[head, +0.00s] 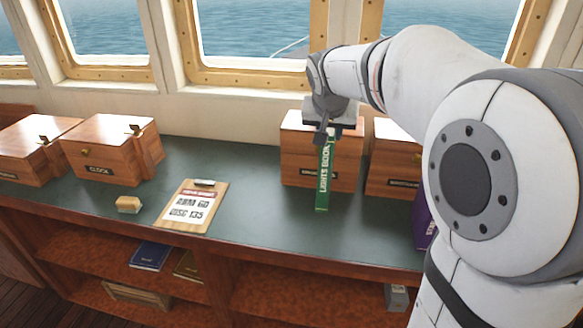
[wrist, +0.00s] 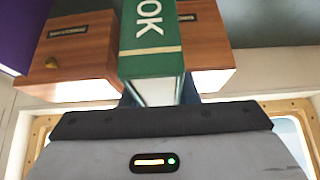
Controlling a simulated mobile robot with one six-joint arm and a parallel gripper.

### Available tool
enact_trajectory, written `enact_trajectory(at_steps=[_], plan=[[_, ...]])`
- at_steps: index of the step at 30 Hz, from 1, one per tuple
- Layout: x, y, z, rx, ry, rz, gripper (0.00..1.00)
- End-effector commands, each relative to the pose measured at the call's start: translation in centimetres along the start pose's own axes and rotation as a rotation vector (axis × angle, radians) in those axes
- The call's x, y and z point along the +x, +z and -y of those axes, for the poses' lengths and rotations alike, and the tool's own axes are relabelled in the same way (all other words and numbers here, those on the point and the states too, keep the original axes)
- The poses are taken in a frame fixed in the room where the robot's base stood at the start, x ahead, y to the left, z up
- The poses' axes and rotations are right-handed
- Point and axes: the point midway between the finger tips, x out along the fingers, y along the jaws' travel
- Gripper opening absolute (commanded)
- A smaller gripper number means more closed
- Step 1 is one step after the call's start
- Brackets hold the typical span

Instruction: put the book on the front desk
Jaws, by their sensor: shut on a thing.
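A green book (head: 324,175) with "LIGHTS BOOK" on its spine hangs upright from my gripper (head: 326,130) in the head view. My gripper is shut on its upper end, and the fingertips are mostly hidden. The book's lower end is over the green-topped desk (head: 245,215), in front of a wooden box; I cannot tell whether it touches the top. In the wrist view the book (wrist: 152,45) fills the middle, with the letters "OK" showing.
Wooden boxes stand behind the book (head: 300,165), to its right (head: 392,160) and at left (head: 105,150). A clipboard (head: 192,205) and a small wooden block (head: 128,204) lie on the desk. A purple item (head: 424,222) is partly hidden by my arm. Shelves below hold books (head: 150,256).

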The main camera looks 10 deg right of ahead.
Motion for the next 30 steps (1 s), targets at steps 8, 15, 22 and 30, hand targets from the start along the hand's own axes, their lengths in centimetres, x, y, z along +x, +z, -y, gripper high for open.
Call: enact_trajectory(at_steps=[8,15,22,30], plan=[[4.0,2.6,-0.1,0.001,0.001,0.003,0.00],[5.6,3.6,-0.1,0.001,0.002,0.004,0.00],[7.8,5.0,-0.1,0.002,0.001,0.002,0.00],[7.9,5.0,-0.1,0.003,0.001,0.000,0.00]])
